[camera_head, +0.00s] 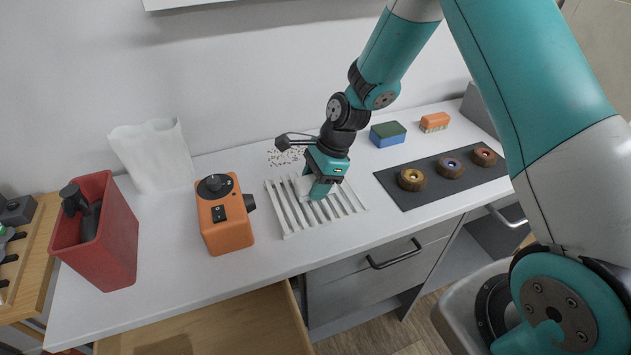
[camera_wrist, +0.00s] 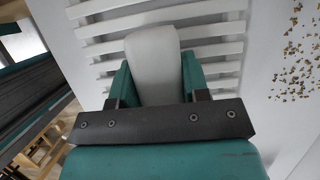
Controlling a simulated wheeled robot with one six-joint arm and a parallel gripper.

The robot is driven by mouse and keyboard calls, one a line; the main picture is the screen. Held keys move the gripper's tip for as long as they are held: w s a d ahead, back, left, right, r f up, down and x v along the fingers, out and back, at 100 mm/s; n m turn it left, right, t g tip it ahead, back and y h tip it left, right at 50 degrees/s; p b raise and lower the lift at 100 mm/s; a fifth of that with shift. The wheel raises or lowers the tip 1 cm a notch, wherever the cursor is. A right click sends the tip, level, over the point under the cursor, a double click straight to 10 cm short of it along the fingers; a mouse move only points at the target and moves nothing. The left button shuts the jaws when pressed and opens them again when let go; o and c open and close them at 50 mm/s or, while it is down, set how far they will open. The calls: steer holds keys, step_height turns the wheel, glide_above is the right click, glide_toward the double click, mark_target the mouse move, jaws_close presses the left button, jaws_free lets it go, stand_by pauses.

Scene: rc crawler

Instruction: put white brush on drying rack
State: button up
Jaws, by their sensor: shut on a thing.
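The white slatted drying rack (camera_head: 289,212) lies on the white counter, and its slats fill the upper part of the wrist view (camera_wrist: 217,48). My gripper (camera_head: 321,190) is over the rack, pointing down. In the wrist view my gripper (camera_wrist: 154,80) is shut on a white rounded block, the white brush (camera_wrist: 153,58), which sits between the two teal fingers. The brush lies over the slats; whether it touches them I cannot tell. In the head view the brush is mostly hidden by my gripper.
An orange device (camera_head: 225,220) stands left of the rack, with a red bin (camera_head: 108,238) farther left. Brown crumbs (camera_head: 285,157) lie behind the rack. A dark mat (camera_head: 412,192) with three round knobs is to the right. Two sponges (camera_head: 388,135) (camera_head: 434,122) lie behind it. A drawer (camera_head: 215,325) is open below.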

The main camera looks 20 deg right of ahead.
steer(key=shift+f, duration=0.2)
steer(key=o, duration=0.9)
steer(key=shift+r, duration=0.15)
steer(key=b+v, duration=0.1)
steer(key=v, duration=1.1)
steer(key=shift+a, duration=0.1)
steer(key=s+a+r+n, duration=0.3)
steer(key=s+n, duration=0.5)
steer(key=s+a+r+n, duration=0.3)
steer(key=s+r+n, duration=0.1)
steer(key=s+n, duration=0.4)
steer(key=s+a+r+n, duration=0.2)
steer(key=s+r+n, duration=0.2)
steer(key=s+n, duration=0.4)
steer(key=shift+s+a+r+n, duration=0.25)
steer(key=shift+s+a+n, duration=0.15)
steer(key=shift+n, duration=0.2)
